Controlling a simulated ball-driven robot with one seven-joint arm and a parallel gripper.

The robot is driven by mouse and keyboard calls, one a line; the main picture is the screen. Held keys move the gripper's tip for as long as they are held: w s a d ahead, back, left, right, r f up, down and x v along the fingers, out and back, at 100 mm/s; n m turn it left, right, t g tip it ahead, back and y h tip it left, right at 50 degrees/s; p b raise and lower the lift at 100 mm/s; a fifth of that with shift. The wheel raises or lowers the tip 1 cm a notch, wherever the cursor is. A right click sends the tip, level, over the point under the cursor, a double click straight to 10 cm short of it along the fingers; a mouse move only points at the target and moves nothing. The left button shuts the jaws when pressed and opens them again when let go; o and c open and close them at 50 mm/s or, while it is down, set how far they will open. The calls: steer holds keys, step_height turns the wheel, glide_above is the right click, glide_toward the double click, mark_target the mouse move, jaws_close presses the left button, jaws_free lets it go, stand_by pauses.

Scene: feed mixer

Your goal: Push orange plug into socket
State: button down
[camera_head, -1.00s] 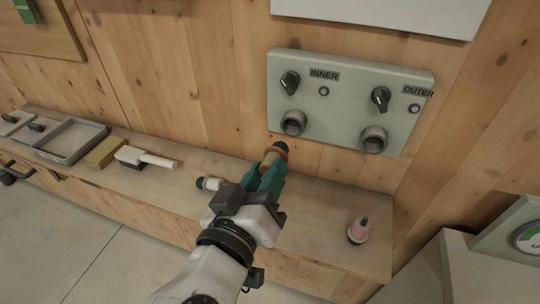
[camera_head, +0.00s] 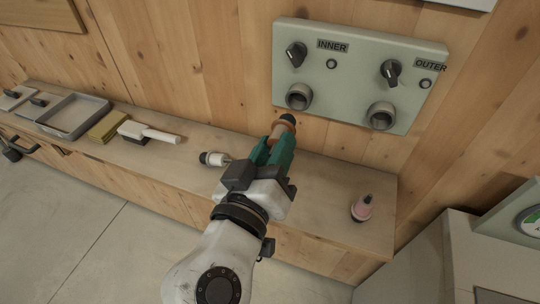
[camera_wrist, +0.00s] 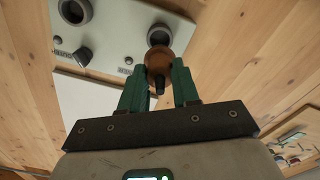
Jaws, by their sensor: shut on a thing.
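My gripper (camera_head: 272,150) has green fingers shut on the orange plug (camera_head: 281,129), held above the bench in front of the panel. The plug has an orange-brown body and a dark end pointing up toward the panel. In the wrist view the plug (camera_wrist: 158,62) sits between the fingertips (camera_wrist: 159,84), with a round socket just beyond it. The grey panel (camera_head: 355,75) has two round sockets: one under INNER (camera_head: 299,96) and one under OUTER (camera_head: 381,115). The plug is below the INNER socket in the head view and looks apart from it.
A white plug-like piece with a dark end (camera_head: 214,159) lies on the wooden bench (camera_head: 330,180) left of my gripper. A white-handled brush (camera_head: 149,133), yellow block (camera_head: 108,127) and grey tray (camera_head: 72,118) lie at left.

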mark_target(289, 120)
steer(key=shift+x, duration=1.95)
steer(key=shift+b, duration=0.7)
steer(key=shift+b+x, duration=0.7)
steer(key=shift+x, duration=1.1)
stand_by(2.7)
steer(key=c, duration=0.8)
jaws_free()
steer(key=shift+o, duration=0.2)
steer(key=shift+s, duration=0.1)
